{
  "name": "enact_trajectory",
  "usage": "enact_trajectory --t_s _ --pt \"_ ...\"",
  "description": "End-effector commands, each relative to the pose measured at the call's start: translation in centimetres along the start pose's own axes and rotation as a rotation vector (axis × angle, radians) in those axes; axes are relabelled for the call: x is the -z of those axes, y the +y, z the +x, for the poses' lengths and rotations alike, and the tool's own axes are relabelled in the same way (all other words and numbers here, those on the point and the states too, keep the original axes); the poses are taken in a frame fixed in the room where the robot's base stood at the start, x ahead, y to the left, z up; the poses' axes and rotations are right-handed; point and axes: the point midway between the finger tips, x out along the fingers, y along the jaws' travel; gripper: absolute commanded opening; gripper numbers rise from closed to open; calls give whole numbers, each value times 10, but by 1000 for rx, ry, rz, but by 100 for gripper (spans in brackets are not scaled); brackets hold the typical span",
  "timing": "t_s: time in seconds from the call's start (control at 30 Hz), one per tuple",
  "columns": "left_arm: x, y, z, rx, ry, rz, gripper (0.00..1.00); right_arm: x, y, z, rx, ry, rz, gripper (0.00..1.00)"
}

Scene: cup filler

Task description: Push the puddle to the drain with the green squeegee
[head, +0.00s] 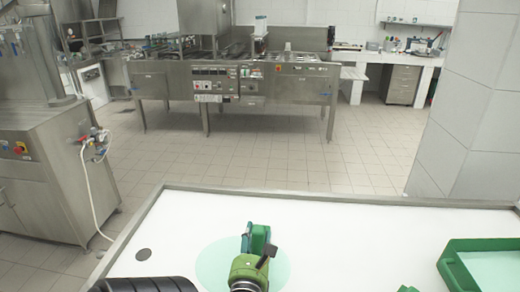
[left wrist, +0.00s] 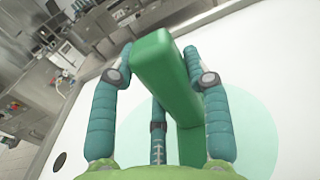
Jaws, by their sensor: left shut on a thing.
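The green squeegee (head: 261,239) is held in my left gripper (head: 256,236), over the white table. In the left wrist view, the fingers (left wrist: 160,72) are closed around the squeegee's thick green bar (left wrist: 162,62), and its other part runs down between them. The puddle (head: 213,263) is a pale green round patch under and around the gripper; its edge shows in the left wrist view (left wrist: 255,125). The drain (head: 143,254) is a dark grey disc left of the puddle, apart from it; it also shows in the left wrist view (left wrist: 59,161). My right gripper is not clearly seen.
The white table (head: 350,225) has a raised grey rim. A green tray (head: 447,268) stands at the right. A small green piece (head: 407,289) at the bottom edge is too cropped to identify. The surface between puddle and drain looks clear. Steel kitchen units stand beyond the table.

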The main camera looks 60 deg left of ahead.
Motion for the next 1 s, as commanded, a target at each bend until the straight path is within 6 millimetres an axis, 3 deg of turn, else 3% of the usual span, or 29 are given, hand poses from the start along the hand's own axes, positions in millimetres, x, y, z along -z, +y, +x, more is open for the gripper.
enact_trajectory --t_s 1.0 --pt "2 65 -1 -6 6 4 2 0 -1 -2 1 0 0 40"
